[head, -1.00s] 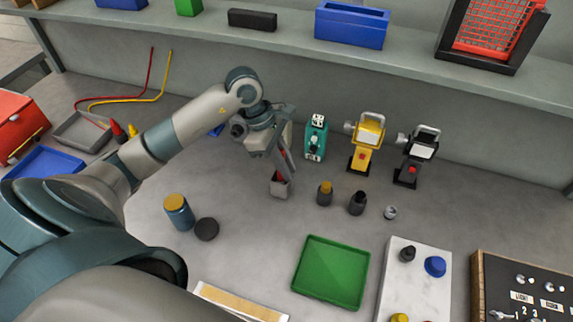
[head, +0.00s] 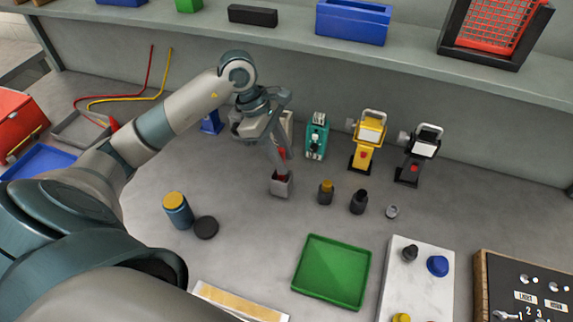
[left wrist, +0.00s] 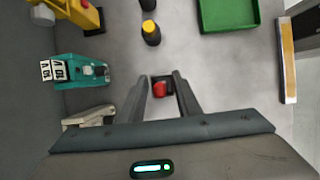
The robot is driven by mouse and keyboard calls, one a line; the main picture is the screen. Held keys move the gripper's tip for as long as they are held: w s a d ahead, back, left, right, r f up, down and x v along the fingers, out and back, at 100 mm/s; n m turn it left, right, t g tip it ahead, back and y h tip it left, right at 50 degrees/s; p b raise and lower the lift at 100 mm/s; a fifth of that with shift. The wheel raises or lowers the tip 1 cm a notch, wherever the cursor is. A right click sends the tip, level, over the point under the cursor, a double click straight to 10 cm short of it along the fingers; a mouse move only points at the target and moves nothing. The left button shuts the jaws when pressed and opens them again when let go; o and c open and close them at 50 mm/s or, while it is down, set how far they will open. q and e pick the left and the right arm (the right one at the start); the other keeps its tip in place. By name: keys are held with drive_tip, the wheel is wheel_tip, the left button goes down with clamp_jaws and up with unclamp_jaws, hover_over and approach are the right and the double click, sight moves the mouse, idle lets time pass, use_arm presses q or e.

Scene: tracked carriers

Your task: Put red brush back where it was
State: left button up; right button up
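The red brush (left wrist: 160,89) shows only as a small red end inside a small grey square holder (head: 281,188). The holder stands on the bench, and a bit of red also shows in its mouth in the head view (head: 283,178). My left gripper (left wrist: 161,76) is over the holder, its two fingers apart on either side of the red end, with gaps between in the left wrist view. In the head view the gripper (head: 281,168) comes down from above and its fingers partly hide the holder's top. The right gripper is not in view.
Teal (head: 316,137), yellow (head: 367,140) and black (head: 417,155) tools stand behind, right of the holder. Small bottles (head: 326,193) are close on its right. A blue jar (head: 178,211) and dark disc (head: 206,228) are front left. A green tray (head: 332,272) lies in front. A shelf (head: 280,38) runs above.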

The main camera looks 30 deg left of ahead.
use_arm(q)
drive_tip(key=b+v, duration=0.2)
drive_tip(key=v, duration=0.6)
drive_tip(key=shift+b, duration=0.35)
drive_tip(key=shift+a+r, duration=0.25)
drive_tip(key=shift+r, duration=0.3)
drive_tip(key=shift+s+f, duration=0.1)
drive_tip(key=shift+s, duration=0.05)
